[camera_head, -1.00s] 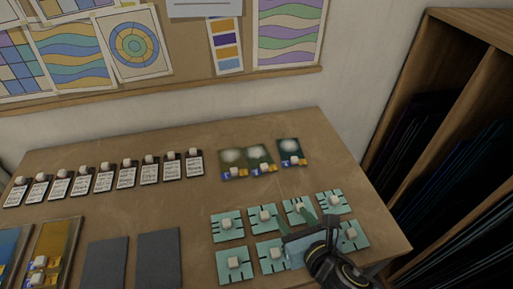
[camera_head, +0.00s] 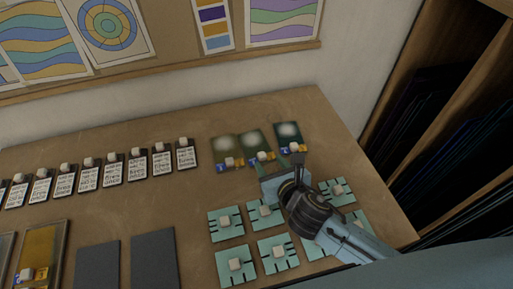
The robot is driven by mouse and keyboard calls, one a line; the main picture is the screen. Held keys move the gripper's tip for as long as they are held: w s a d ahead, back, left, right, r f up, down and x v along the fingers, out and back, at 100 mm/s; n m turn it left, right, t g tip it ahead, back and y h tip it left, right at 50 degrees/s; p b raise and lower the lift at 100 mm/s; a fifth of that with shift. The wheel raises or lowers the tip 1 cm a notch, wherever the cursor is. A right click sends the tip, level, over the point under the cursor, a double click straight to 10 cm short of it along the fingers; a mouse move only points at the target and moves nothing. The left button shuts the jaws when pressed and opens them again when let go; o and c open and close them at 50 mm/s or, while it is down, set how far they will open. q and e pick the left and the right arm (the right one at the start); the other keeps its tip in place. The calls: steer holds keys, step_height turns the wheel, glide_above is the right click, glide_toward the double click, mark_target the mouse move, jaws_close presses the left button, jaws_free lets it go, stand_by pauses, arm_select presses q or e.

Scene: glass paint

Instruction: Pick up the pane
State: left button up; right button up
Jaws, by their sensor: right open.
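Three dark green glassy panes, each with a pale round spot and a small white knob by a blue and yellow label, lie at the back of the table: a left one (camera_head: 223,146), a middle one (camera_head: 251,139) and a right one (camera_head: 288,131). My right gripper (camera_head: 283,161) is open, with its fingertips at the front edges of the middle and right panes. I cannot tell whether it touches either one. My right arm hides part of the teal tiles below. My left gripper is out of view.
Teal slotted tiles with white knobs (camera_head: 227,234) fill the front right of the table. Two dark grey squares (camera_head: 153,258) and an amber panel (camera_head: 42,250) lie in front. A wooden shelf (camera_head: 470,40) is at right.

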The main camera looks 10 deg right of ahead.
mark_target(264, 157)
steer(key=x, duration=0.4)
steer(key=shift+w+a+f+b, duration=0.1)
steer(key=shift+w+f+b, duration=0.15)
steer(key=shift+w+b, duration=0.05)
jaws_close()
